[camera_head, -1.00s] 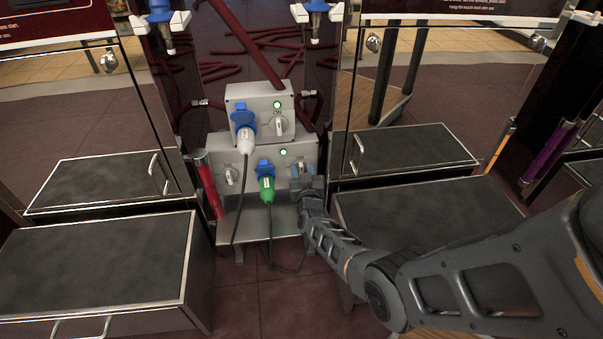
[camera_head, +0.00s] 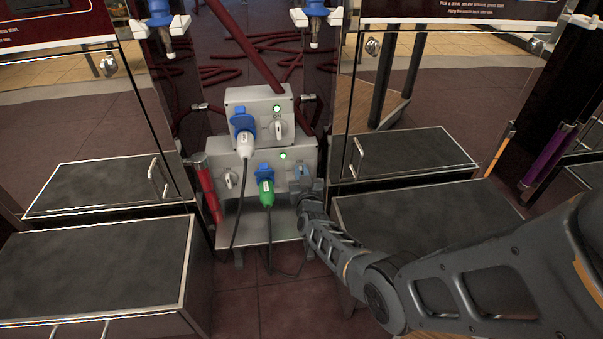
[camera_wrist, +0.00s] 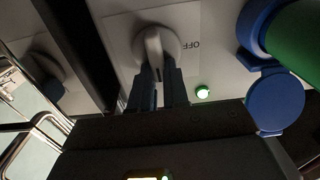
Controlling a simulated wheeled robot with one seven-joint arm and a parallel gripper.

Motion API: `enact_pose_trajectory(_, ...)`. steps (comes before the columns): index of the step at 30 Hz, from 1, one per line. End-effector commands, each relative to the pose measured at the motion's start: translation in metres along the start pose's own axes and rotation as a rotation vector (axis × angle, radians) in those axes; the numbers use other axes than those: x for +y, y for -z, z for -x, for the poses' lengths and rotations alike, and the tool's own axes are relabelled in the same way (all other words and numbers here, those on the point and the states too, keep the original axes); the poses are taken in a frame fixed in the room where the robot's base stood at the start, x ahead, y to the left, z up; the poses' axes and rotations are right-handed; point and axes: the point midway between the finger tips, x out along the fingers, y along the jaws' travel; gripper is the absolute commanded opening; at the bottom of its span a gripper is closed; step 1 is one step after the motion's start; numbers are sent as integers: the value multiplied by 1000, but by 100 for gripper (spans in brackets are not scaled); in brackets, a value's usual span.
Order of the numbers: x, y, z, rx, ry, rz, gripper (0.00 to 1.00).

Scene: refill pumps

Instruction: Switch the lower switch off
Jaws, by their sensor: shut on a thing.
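The lower grey box (camera_head: 240,160) carries a green lamp (camera_head: 283,155) that is lit and a green plug (camera_head: 266,190) in a blue socket. My gripper (camera_head: 303,178) is at the right part of its front and hides the switch there. In the wrist view, the grey switch knob (camera_wrist: 155,42) sits on a pale plate marked "OFF" to its right. My gripper's fingers (camera_wrist: 157,78) are shut on the knob, one on each side. The lit green lamp also shows in the wrist view (camera_wrist: 203,92), near the green plug (camera_wrist: 297,45).
An upper grey box (camera_head: 262,103) has a white plug (camera_head: 244,142), its own switch (camera_head: 278,127) and a lit green lamp. Another knob (camera_head: 229,179) is at the lower box's left. Cables hang in front. Dark-topped cabinets (camera_head: 90,255) stand on both sides.

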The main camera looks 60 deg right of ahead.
Motion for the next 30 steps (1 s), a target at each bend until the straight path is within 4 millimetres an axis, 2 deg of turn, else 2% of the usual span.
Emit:
enact_pose_trajectory(11, -3, 0, 0, 1, 1, 112, 0)
enact_pose_trajectory(30, -14, -5, 0, 1, 1, 688, 0)
